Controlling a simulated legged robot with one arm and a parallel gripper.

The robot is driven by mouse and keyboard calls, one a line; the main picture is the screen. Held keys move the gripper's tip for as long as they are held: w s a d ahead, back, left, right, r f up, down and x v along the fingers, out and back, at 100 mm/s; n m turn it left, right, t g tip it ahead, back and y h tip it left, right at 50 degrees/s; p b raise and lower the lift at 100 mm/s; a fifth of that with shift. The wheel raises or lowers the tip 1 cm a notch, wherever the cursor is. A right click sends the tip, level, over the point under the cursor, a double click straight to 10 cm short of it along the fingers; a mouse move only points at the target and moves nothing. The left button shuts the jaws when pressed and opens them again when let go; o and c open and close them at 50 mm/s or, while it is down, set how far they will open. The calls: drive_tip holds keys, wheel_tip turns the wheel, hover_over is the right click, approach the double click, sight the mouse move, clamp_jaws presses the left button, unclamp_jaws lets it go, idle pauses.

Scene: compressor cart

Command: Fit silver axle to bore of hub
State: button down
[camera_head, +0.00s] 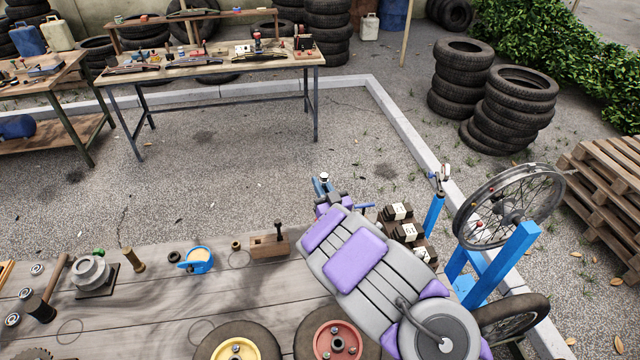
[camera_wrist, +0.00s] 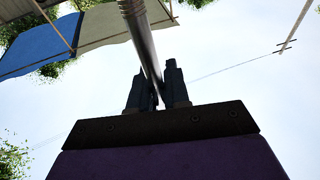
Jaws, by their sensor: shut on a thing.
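In the wrist view my gripper (camera_wrist: 160,88) is shut on a dark, shiny metal rod, the silver axle (camera_wrist: 143,42). A wheel with a yellow hub (camera_head: 236,351) and a wheel with a red hub (camera_head: 338,344) lie on the bench at the bottom edge. I cannot tell which hub is the one for the axle. No contact between axle and hub shows.
A blue stand (camera_head: 505,265) with a spoked wheel (camera_head: 468,210) stands at right. Open gravel lies behind the bench.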

drive_tip(key=shift+d, duration=0.3)
drive_tip(key=shift+d+f+b, duration=0.2)
drive_tip(key=shift+f+b, duration=0.25)
drive_tip(key=shift+f, duration=0.8)
drive_tip(key=shift+d+f+b, duration=0.15)
drive_tip(key=shift+f+b, duration=0.25)
drive_tip(key=shift+f, duration=0.85)
drive_tip(key=shift+a, duration=0.1)
drive_tip(key=shift+a+f, duration=0.1)
drive_tip(key=shift+a, duration=0.2)
drive_tip(key=shift+d, duration=0.1)
